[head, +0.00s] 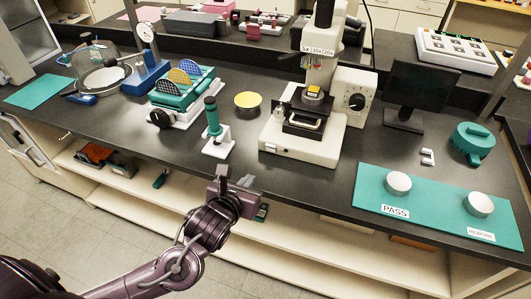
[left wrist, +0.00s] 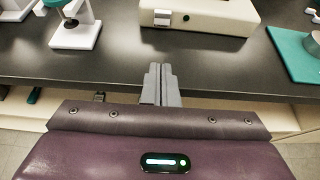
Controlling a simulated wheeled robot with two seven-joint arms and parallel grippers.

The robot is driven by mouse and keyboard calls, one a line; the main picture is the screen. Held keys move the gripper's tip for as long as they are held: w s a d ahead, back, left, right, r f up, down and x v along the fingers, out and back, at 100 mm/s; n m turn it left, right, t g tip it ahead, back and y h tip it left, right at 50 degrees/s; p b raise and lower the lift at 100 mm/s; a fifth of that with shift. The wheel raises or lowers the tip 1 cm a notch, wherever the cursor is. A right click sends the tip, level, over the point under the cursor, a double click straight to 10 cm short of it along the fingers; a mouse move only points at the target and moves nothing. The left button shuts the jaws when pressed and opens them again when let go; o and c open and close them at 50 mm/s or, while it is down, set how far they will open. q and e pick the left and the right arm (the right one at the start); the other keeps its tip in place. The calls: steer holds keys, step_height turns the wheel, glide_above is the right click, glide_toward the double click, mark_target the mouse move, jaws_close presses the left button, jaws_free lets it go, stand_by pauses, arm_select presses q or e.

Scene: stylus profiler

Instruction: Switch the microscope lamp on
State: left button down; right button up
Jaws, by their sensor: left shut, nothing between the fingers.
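The microscope (head: 300,148) stands on the black bench, with a cream base, a black stage and a turret labelled 5x, 10x, 20x. A cream box (head: 368,88) with a black dial (head: 356,102) stands at its right side. I cannot tell whether the lamp is lit. My left gripper (head: 238,176) is shut and empty, in front of the bench edge and apart from the microscope. It also shows in the left wrist view (left wrist: 161,70).
A teal-handled white stand (head: 217,140) and a yellow-topped dish (head: 248,100) are left of the microscope. A teal mat (head: 430,212) with two silver discs lies at the right front. A dark monitor (head: 420,85) stands behind it. Bare bench lies before the microscope.

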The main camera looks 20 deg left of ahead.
arm_select(q)
steer(key=p, duration=0.2)
glide_toward(270, 149)
steer(key=f, duration=0.1)
steer(key=w+f, duration=0.1)
steer(key=f, duration=0.1)
steer(key=shift+w+f, duration=0.15)
steer(key=shift+f, duration=0.05)
steer(key=shift+w+d+r+p, duration=0.15)
steer(key=shift+w+p, duration=0.1)
steer(key=shift+w, duration=0.45)
steer(key=shift+w+a+r+p, duration=0.1)
steer(key=shift+w+r+p, duration=0.1)
steer(key=shift+w, duration=0.45)
steer(key=shift+w+d+r+p, duration=0.15)
steer(key=shift+w+p, duration=0.1)
steer(key=shift+w, duration=0.45)
steer(key=shift+a, duration=0.1)
